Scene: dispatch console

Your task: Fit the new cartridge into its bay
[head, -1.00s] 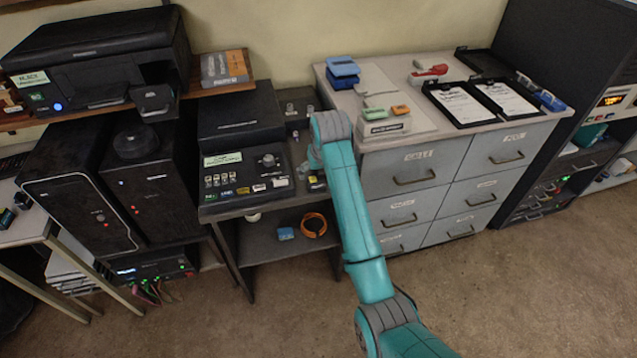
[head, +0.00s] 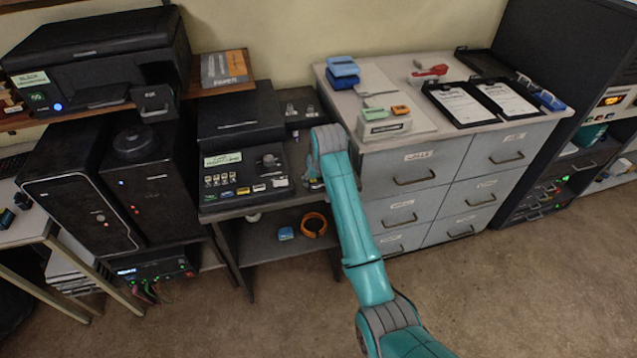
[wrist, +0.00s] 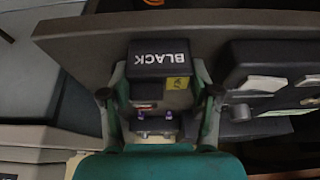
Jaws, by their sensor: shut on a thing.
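My gripper (wrist: 161,88) is shut on a black cartridge (wrist: 160,57) in the wrist view. The cartridge has white "BLACK" lettering, upside down in this view, and a small yellow mark. In the head view my arm hides the cartridge and most of the gripper, at the right edge of the dark console desk. The black printer (head: 110,62) stands on the shelf at the upper left, with a label (head: 27,78) that seems to begin "BLACK". A small dark box (head: 153,103) with a handle juts from its front right. I cannot make out an open bay.
The console (head: 240,160) with knobs and keys is left of my arm. A book (head: 224,68) lies beside the printer. A grey drawer cabinet (head: 410,170) stands to the right, with clipboards (head: 480,100) and a stapler on top. An orange coil (head: 313,224) lies on the lower shelf.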

